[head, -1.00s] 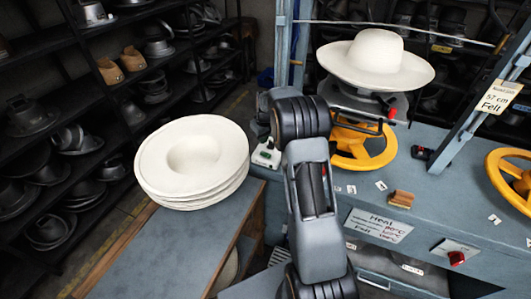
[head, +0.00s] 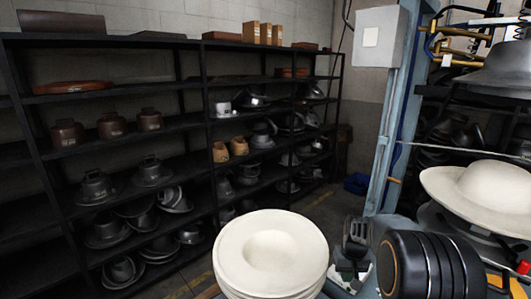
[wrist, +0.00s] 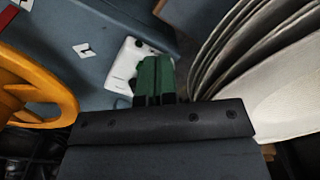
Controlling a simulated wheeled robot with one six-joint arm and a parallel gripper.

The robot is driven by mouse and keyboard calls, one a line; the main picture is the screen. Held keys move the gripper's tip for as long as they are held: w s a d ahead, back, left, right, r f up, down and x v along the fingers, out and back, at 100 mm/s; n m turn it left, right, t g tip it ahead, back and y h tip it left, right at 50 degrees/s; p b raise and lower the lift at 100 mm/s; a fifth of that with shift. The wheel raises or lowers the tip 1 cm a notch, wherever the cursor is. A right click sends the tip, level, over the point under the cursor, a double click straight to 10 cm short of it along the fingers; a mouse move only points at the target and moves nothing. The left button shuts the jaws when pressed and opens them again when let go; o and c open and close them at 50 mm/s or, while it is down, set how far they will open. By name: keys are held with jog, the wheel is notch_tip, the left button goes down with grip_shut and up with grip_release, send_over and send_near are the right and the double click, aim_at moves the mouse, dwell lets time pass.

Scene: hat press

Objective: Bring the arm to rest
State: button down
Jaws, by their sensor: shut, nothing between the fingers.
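My gripper shows in the wrist view with its green-and-black fingers (wrist: 154,78) together and nothing between them. In the head view its dark end (head: 352,256) hangs low between the stack of white hat blanks and my arm's big ringed joint. The fingertips there are small and hard to make out. In the wrist view the fingers overlap a small white box (wrist: 131,62) on the blue-grey surface; I cannot tell whether they touch it.
A stack of white hat blanks (head: 272,252) stands just left of my gripper. A white hat (head: 482,192) sits on the press at right. A yellow handwheel (wrist: 35,90) shows in the wrist view. A dark shelf rack (head: 207,130) with metal forms stands behind.

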jog(key=s+a+r+t, duration=0.2)
jog(key=s+a+r, duration=0.2)
jog(key=s, duration=0.5)
jog(key=s+a+r+t, duration=0.2)
jog(key=s+a+r, duration=0.3)
jog(key=s+r, duration=0.4)
jog(key=shift+s+n, duration=0.3)
jog(key=shift+s, duration=0.5)
jog(key=shift+r, duration=0.1)
